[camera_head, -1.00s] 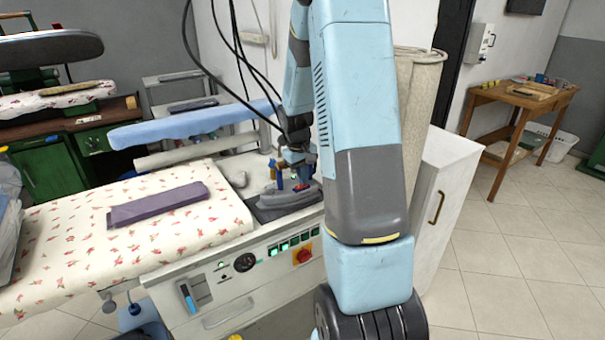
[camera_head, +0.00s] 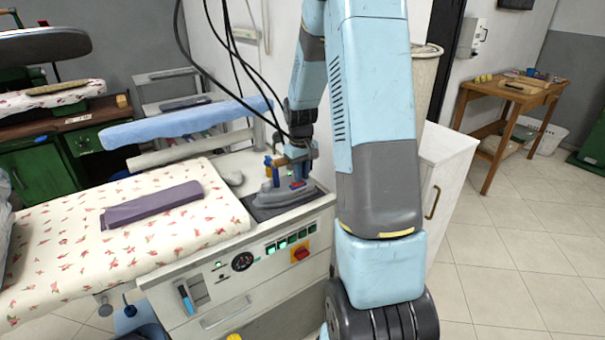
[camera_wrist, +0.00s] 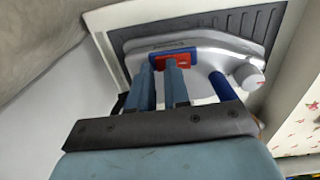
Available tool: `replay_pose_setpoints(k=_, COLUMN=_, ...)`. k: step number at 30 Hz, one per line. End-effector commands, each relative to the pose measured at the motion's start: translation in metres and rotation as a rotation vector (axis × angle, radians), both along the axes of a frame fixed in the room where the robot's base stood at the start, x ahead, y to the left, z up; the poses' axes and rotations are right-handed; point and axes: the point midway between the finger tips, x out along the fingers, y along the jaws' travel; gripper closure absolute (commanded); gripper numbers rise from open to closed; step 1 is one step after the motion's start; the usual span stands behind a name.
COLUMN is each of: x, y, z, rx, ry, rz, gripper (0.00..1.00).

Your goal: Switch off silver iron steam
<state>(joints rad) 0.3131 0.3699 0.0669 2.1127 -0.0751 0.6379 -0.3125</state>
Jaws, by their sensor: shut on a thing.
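The silver steam iron (camera_head: 285,196) sits on the dark pad at the right end of the ironing station. In the wrist view the iron (camera_wrist: 205,52) lies over the ribbed dark pad (camera_wrist: 250,28), with a red part (camera_wrist: 180,58) framed in blue and a blue post (camera_wrist: 222,87) on top. My gripper (camera_wrist: 160,62) reaches down with both fingertips at the red part, one tip overlapping it. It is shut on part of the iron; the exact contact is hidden. In the head view my gripper (camera_head: 290,165) is just above the iron.
The station's front panel has green buttons and a red-yellow switch (camera_head: 300,253). A folded purple cloth (camera_head: 150,203) lies on the floral board (camera_head: 60,240). A blue sleeve board (camera_head: 185,122) is behind. A white cabinet (camera_head: 445,180) stands right. Black cables hang nearby.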

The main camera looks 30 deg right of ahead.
Motion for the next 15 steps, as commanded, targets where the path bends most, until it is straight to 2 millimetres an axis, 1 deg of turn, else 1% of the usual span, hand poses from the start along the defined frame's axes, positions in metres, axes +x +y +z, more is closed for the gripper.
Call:
replay_pose_setpoints(k=1, x=-0.008, y=-0.002, z=-0.011, rx=0.002, ry=0.024, rz=-0.004, gripper=1.00)
replay_pose_setpoints(k=7, x=-0.008, y=0.002, z=-0.011, rx=0.002, ry=0.024, rz=-0.002, gripper=1.00)
replay_pose_setpoints(k=15, x=-0.010, y=0.013, z=-0.009, rx=0.002, ry=0.025, rz=0.000, gripper=1.00)
